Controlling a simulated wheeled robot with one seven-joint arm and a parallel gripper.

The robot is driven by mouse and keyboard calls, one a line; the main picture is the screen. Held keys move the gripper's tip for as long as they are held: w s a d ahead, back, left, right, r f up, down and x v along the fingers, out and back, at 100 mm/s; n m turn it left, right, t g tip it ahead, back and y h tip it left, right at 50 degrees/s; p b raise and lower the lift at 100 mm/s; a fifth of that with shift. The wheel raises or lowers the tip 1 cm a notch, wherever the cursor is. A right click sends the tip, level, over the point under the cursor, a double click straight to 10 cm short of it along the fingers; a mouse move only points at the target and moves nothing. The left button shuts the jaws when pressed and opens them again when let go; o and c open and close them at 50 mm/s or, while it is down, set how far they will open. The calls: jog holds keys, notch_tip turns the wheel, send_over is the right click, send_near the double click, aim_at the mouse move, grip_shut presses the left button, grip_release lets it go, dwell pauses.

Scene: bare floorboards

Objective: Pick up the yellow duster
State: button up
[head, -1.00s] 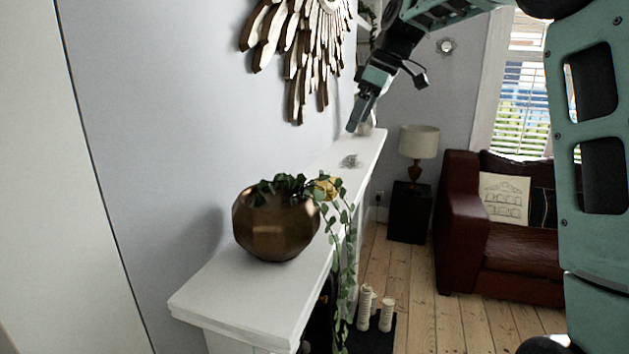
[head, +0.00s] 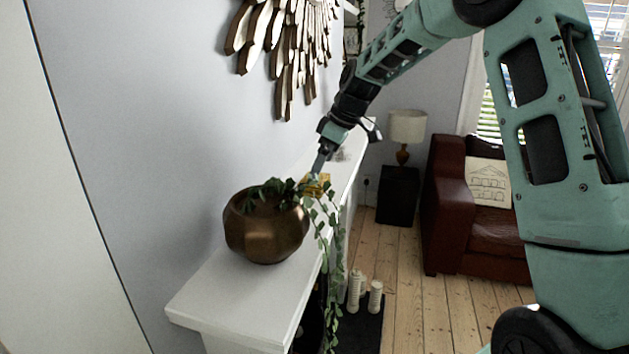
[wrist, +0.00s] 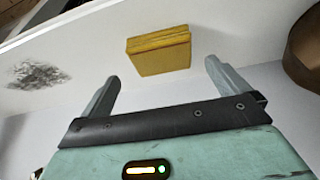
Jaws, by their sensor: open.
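The yellow duster (wrist: 160,55) is a folded yellow block on the white mantel shelf. In the wrist view it lies ahead of my gripper (wrist: 162,80), roughly in line with the gap between the two fingers. The fingers are apart and nothing is between them. In the head view a small part of the duster (head: 318,182) shows behind the pot and its trailing leaves; the rest is hidden. My gripper (head: 320,163) is close to it there, above the shelf.
A bronze faceted pot (head: 265,232) with a trailing plant stands on the mantel shelf (head: 225,295), nearer than the duster. A grey metallic ornament (wrist: 38,75) sits on the shelf. A sunburst decoration (head: 285,50) hangs on the wall. White candles (head: 356,290) stand below.

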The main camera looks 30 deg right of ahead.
jog(key=shift+p+x, duration=1.05)
jog(key=shift+x, duration=1.1)
jog(key=shift+s+a, duration=0.1)
jog(key=shift+a, duration=0.05)
jog(key=c, duration=0.9)
jog(key=shift+r, duration=0.15)
notch_tip(320, 180, up, 10)
jog(key=b, duration=0.3)
jog(key=shift+b, duration=0.4)
jog(key=shift+o, duration=0.4)
